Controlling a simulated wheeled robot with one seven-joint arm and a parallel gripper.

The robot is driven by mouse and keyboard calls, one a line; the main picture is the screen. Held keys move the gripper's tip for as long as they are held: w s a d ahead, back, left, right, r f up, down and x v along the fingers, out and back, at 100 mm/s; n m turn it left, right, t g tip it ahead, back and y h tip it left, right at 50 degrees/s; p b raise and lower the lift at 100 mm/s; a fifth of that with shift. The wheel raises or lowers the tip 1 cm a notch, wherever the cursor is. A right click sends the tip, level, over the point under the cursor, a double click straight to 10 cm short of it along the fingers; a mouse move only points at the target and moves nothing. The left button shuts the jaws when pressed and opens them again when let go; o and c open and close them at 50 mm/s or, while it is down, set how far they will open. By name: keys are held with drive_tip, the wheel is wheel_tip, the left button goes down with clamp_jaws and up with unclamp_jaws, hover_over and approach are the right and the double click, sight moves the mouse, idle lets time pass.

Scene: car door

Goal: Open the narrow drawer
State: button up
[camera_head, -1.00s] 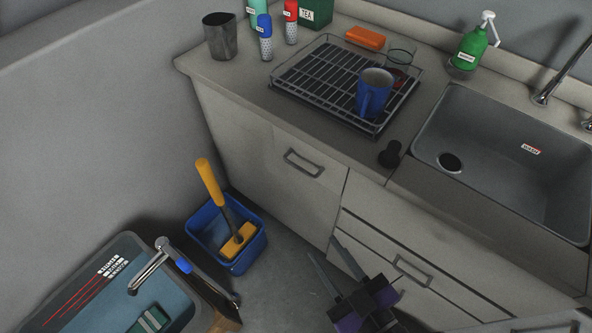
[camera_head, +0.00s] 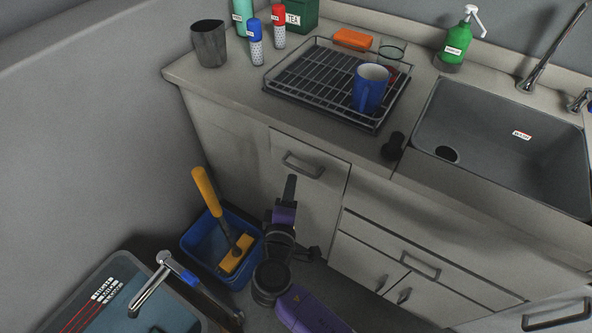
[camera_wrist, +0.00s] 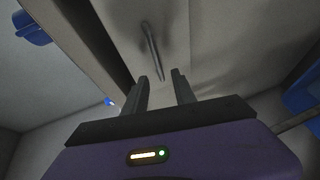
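The narrow drawer (camera_head: 325,181) is the grey front at the left of the counter, and it is shut. Its bar handle (camera_head: 303,165) is near the top of the front. The handle also shows in the wrist view (camera_wrist: 153,52), upright in the picture, beyond the fingertips. My gripper (camera_head: 291,180) is just below the handle in the head view, where its fingers overlap each other. In the wrist view my gripper (camera_wrist: 159,76) has its two fingers apart, with nothing between them. It looks apart from the handle.
A wider drawer (camera_head: 385,248) with its own handle is to the right, above small cupboard doors. A blue bucket (camera_head: 195,244) with a yellow-handled brush stands on the floor to the left. A dish rack (camera_head: 290,97) with a blue mug (camera_head: 368,90) and a sink (camera_head: 500,150) are above.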

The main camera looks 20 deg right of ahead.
sight(298, 170)
drive_tip(key=x, duration=0.7)
drive_tip(key=shift+w+d+f, duration=0.1)
drive_tip(key=shift+w+d, duration=0.05)
drive_tip(key=shift+d, duration=0.35)
clamp_jaws()
idle(1.1)
